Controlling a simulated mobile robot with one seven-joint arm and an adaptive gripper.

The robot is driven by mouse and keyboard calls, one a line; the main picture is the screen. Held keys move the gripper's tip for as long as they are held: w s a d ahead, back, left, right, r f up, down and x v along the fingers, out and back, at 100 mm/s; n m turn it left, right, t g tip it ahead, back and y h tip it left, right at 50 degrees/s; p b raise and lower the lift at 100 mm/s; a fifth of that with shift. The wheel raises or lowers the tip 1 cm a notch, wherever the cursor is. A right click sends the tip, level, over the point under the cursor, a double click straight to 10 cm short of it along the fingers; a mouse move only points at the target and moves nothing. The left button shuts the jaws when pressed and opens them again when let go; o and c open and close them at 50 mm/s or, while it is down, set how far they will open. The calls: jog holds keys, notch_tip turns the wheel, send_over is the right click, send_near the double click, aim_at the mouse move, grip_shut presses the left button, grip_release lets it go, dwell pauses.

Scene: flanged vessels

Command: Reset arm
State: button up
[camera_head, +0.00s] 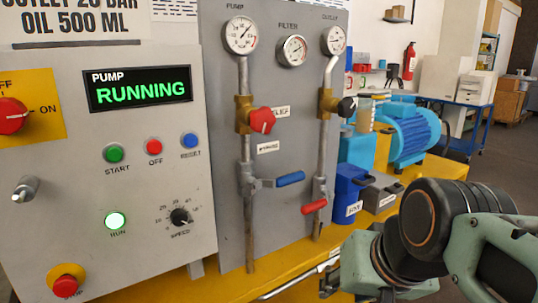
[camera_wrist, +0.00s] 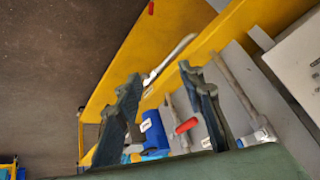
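My arm is at the lower right of the head view, in front of the yellow bench (camera_head: 130,290). My gripper (camera_wrist: 159,75) shows in the wrist view as two dark fingers standing well apart, with nothing held between them. In the head view only a small dark part of it shows at the lower edge, partly hidden by my wrist. Beyond the fingers, the wrist view shows a silver bar handle (camera_wrist: 170,58) on the yellow bench side, apart from them. A red lever (camera_wrist: 187,125) shows between the fingers, farther off.
The pump control box (camera_head: 150,180) reads RUNNING, with its green RUN lamp lit. The grey valve panel (camera_head: 225,190) carries gauges, a red knob, a blue lever (camera_head: 290,179) and a red lever (camera_head: 314,207). Blue containers (camera_head: 350,192) and a blue motor (camera_head: 410,135) stand behind my arm.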

jog(key=s+d+f+n+h, duration=0.1)
jog(key=s+f, duration=0.2)
notch_tip(320, 180, up, 33)
jog(key=p, duration=3.3)
jog(key=shift+g, duration=0.4)
jog(key=shift+s+f, duration=0.1)
